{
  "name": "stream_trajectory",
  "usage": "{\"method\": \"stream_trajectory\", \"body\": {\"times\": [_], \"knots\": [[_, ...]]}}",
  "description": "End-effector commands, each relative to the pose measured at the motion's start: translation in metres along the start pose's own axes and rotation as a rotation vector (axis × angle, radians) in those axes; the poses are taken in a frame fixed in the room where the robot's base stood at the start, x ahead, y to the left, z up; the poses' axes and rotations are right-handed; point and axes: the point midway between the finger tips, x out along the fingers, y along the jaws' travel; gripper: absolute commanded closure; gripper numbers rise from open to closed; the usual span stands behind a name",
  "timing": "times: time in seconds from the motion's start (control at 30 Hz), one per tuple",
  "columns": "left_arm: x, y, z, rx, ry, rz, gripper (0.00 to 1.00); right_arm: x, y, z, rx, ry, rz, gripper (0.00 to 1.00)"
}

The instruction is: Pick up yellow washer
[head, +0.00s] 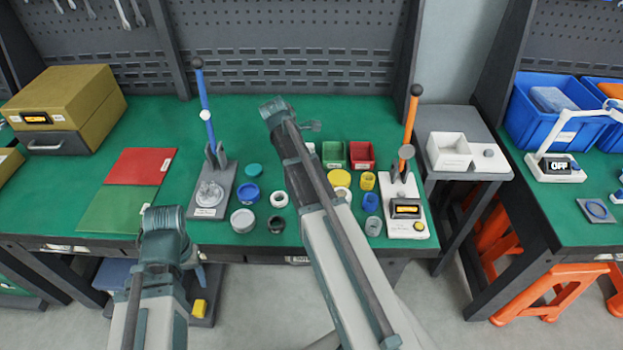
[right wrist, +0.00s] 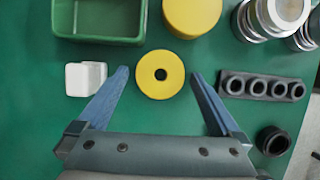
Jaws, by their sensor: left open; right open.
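The yellow washer (right wrist: 146,82) is a flat ring with a dark centre hole, lying on the green mat. In the right wrist view it sits between the tips of my right gripper (right wrist: 159,75), which is open, with one blue finger on each side and a gap to both. I cannot tell the gripper's height above the mat. In the head view my right arm covers part of the bench and I cannot pick out the washer there. My left gripper (head: 189,260) is at the bench's front edge, away from the parts, and little of its fingers shows.
In the right wrist view, a green bin (right wrist: 97,39), a yellow cylinder (right wrist: 192,16), a white block (right wrist: 85,79), a grey rack (right wrist: 262,88) and a black ring (right wrist: 272,140) surround the washer. In the head view, blue-handled (head: 205,110) and orange-handled (head: 411,118) presses flank the parts.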

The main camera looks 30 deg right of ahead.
Motion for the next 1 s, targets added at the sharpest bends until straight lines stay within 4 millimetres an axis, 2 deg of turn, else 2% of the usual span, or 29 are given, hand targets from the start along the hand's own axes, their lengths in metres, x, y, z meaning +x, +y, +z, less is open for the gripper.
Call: {"method": "stream_trajectory", "body": {"times": [0.17,0.4,0.47,0.5,0.77,1.0], "knots": [[-0.001,0.000,0.000,0.000,0.000,0.000,0.38,-0.001,0.000,0.000,0.000,0.000,0.000,0.00],[-0.001,0.000,0.000,0.000,0.000,0.000,0.38,-0.001,0.000,0.000,0.000,0.000,0.000,0.43],[-0.001,0.000,0.000,0.000,0.000,0.000,0.38,-0.001,0.000,0.000,0.000,0.000,0.000,0.54],[-0.001,0.000,0.000,0.000,0.000,0.000,0.38,-0.001,0.000,0.000,0.000,0.000,0.000,0.56],[-0.003,0.000,0.000,0.000,0.000,0.000,0.38,-0.003,0.000,0.001,0.000,0.000,0.000,0.56],[-0.020,-0.002,0.001,0.000,0.000,0.000,0.38,-0.019,0.000,0.008,0.000,0.000,0.000,0.56]]}}
